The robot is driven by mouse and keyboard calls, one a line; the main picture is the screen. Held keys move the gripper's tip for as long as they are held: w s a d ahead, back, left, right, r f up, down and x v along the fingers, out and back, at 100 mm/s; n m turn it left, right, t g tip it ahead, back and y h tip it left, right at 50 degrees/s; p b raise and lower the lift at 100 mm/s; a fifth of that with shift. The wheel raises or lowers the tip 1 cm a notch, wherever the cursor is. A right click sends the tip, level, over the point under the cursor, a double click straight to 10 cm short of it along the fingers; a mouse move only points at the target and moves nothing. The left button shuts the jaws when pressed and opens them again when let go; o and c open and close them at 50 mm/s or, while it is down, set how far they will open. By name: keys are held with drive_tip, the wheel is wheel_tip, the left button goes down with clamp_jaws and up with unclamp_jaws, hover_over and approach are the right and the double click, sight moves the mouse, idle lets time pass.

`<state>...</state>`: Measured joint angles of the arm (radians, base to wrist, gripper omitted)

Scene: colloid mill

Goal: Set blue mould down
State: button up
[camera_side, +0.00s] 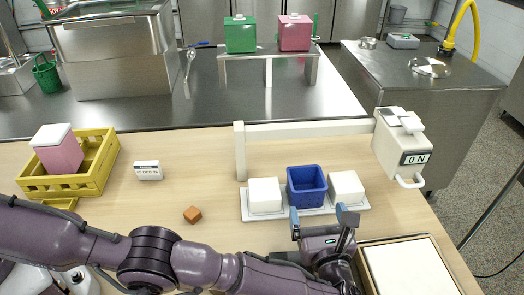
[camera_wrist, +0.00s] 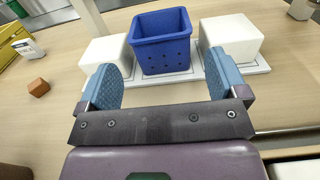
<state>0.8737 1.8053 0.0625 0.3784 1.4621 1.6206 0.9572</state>
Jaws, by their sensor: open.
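The blue mould (camera_side: 306,187) is an open-topped box with small holes in its wall. It stands upright between two white blocks, the left one (camera_side: 265,195) and the right one (camera_side: 346,188), on a white tray (camera_side: 290,212). In the wrist view the mould (camera_wrist: 162,45) sits ahead of my gripper, between the lines of the fingers. My gripper (camera_side: 318,218) is open and empty, with its blue padded fingers in front of the mould and apart from it. The open fingers (camera_wrist: 163,80) also show in the wrist view.
A white arm with an "ON" box (camera_side: 402,150) stands behind and right of the tray. A yellow crate (camera_side: 95,165) holds a pink mould with a white top (camera_side: 57,150). A brown cube (camera_side: 192,214) and a small labelled box (camera_side: 148,170) lie left. A pale framed board (camera_side: 412,268) is at front right.

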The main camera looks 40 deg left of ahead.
drive_tip(key=w+a+r+n+g+h, duration=0.1)
drive_tip(key=w+a+r+n+g, duration=0.1)
drive_tip(key=a+r+n+g, duration=0.45)
drive_tip(key=w+a+r+n+g+h, duration=0.1)
drive_tip(key=w+a+r+n+h, duration=0.15)
drive_tip(key=a+r, duration=0.75)
drive_tip(key=s+a+r+n+g+h, duration=0.1)
drive_tip(key=s+a+r+n+h, duration=0.2)
drive_tip(key=r, duration=0.4)
drive_tip(key=s+a+r+n+g, duration=0.1)
drive_tip(key=s+a+r+n, duration=0.25)
drive_tip(key=s+r, duration=0.2)
drive_tip(key=s+a+n+h, duration=0.2)
drive_tip(key=s+n, duration=0.1)
drive_tip(key=s, duration=0.5)
drive_tip(key=s+a+r+n+t+h, duration=0.1)
drive_tip(key=s+n, duration=0.3)
drive_tip(key=s, duration=0.4)
drive_tip(key=s+a+n+t+h, duration=0.1)
drive_tip(key=s+a+n+h, duration=0.2)
drive_tip(key=s, duration=0.5)
drive_tip(key=shift+a+r+n, duration=0.2)
drive_tip(key=shift+r+n, duration=0.1)
drive_tip(key=shift+n, duration=0.45)
